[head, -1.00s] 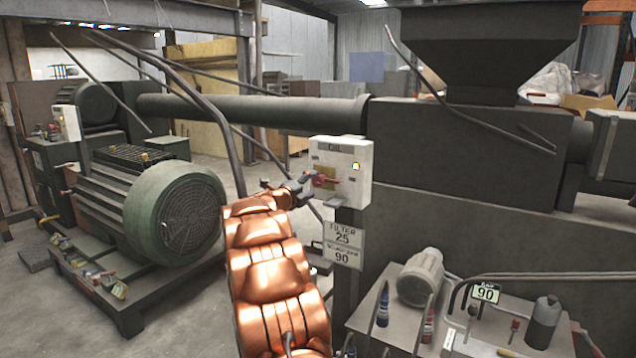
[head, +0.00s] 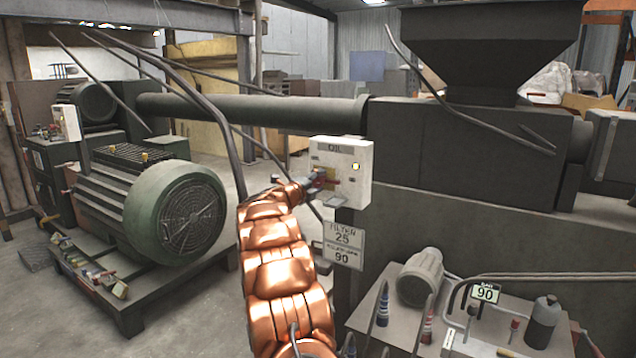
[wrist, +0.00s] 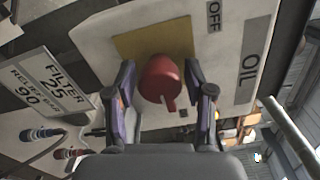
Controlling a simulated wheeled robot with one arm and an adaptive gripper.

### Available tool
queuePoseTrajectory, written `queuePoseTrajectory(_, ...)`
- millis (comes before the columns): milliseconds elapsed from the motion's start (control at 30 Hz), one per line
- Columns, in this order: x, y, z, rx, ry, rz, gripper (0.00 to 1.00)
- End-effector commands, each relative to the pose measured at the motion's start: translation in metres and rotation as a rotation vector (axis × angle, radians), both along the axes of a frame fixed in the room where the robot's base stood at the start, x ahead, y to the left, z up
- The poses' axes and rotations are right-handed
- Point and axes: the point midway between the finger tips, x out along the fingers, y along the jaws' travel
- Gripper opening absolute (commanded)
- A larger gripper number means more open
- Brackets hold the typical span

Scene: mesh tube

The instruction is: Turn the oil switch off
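The oil switch is a red knob (wrist: 161,80) on a yellow plate (wrist: 150,42) on the white oil box (head: 352,160). In the wrist view the box reads "OIL" and "OFF", and the view is turned on its side. My gripper (wrist: 163,97) is open, with one purple finger on each side of the red knob. I cannot tell whether the fingers touch it. In the head view my gripper (head: 314,183) is at the front of the box and hides most of the knob and plate.
A filter sign (head: 343,245) hangs below the box. A large green motor (head: 180,215) stands at left. A dark machine with a hopper (head: 490,50) is behind the box. A bench (head: 395,325) at lower right holds bottles and a small pump.

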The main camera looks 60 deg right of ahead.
Motion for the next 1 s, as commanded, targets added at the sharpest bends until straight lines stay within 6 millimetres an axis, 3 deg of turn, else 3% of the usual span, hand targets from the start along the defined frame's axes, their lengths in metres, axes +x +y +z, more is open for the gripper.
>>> queuePoseTrajectory(67, 0.0002, 0.0002, 0.0, 0.0, 0.0, 0.0, 0.42)
queuePoseTrajectory(400, 0.0002, 0.0003, -0.0001, 0.0, 0.0, 0.0, 0.06)
queuePoseTrajectory(1000, 0.0025, 0.002, 0.0006, 0.0, 0.131, 0.005, 0.05)
